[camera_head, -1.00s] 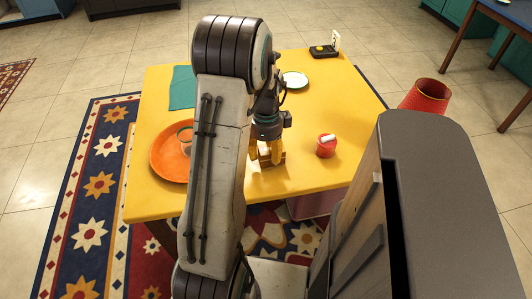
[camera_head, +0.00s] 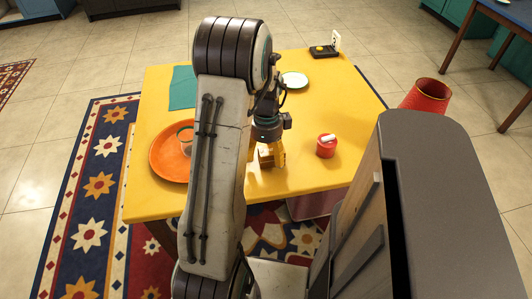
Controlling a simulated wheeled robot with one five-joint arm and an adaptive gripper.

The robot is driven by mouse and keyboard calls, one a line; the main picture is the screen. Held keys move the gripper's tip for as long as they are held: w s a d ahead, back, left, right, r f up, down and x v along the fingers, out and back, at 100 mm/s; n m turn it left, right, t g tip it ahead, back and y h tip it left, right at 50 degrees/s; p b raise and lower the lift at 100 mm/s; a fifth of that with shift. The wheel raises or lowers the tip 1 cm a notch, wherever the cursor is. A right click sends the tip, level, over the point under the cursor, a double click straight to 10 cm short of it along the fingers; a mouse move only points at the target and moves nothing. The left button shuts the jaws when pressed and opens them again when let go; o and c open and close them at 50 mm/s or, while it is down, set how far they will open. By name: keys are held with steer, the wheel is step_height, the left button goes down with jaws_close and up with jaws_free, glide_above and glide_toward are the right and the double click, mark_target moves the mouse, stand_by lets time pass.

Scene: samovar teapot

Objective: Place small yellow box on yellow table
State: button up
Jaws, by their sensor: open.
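The yellow table (camera_head: 315,100) stands in front of me. The small yellow box (camera_head: 266,157) appears to rest on its near half, low between my gripper's fingers, and is partly hidden by my arm. My gripper (camera_head: 269,152) is open and points down at the box, close to the tabletop. One yellow finger shows just right of the box; the other is mostly hidden behind my arm. Whether a finger touches the box cannot be told.
An orange plate (camera_head: 162,167) with a cup (camera_head: 185,137) is left of my arm. A red pot (camera_head: 326,146) stands right of my gripper. A white saucer (camera_head: 295,80), teal cloth (camera_head: 182,92) and dark object (camera_head: 323,51) lie farther back. A red stool (camera_head: 426,97) stands right of the table.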

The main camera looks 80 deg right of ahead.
mark_target(266, 150)
steer(key=shift+r, duration=0.1)
step_height(266, 150, up, 12)
steer(key=p, duration=0.2)
stand_by(0.3)
steer(key=shift+d, duration=0.1)
